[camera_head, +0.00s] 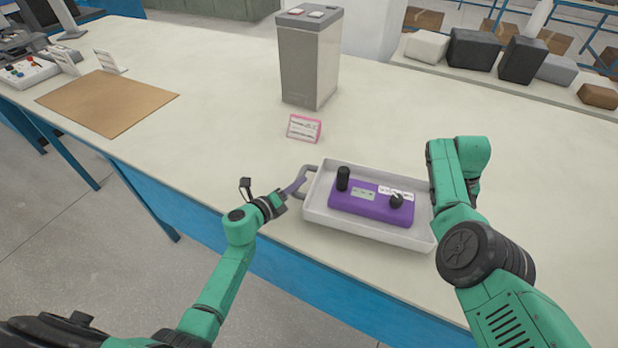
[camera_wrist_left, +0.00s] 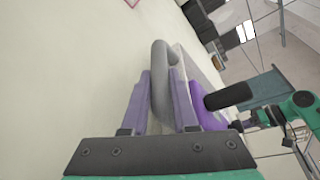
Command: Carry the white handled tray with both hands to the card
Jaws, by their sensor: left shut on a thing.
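The white handled tray (camera_head: 318,213) stands near the table's front edge and carries a purple box with black knobs (camera_head: 370,206). My left gripper (camera_head: 296,187) is at the tray's left handle (camera_head: 305,176). In the left wrist view the purple fingers of that gripper (camera_wrist_left: 161,100) sit on either side of the grey handle (camera_wrist_left: 160,65), shut on it. The pink-edged card (camera_head: 304,128) stands on the table behind the tray's left end. My right arm reaches the tray's right end. Its gripper (camera_wrist_left: 260,117) shows small and dark in the left wrist view; its fingers are unclear.
A tall grey battery (camera_head: 309,65) stands behind the card. A brown mat (camera_head: 108,100) lies at the left with small white cards behind it. Several dark and pale blocks (camera_head: 474,48) sit in a row at the back right. Bare table lies between mat and tray.

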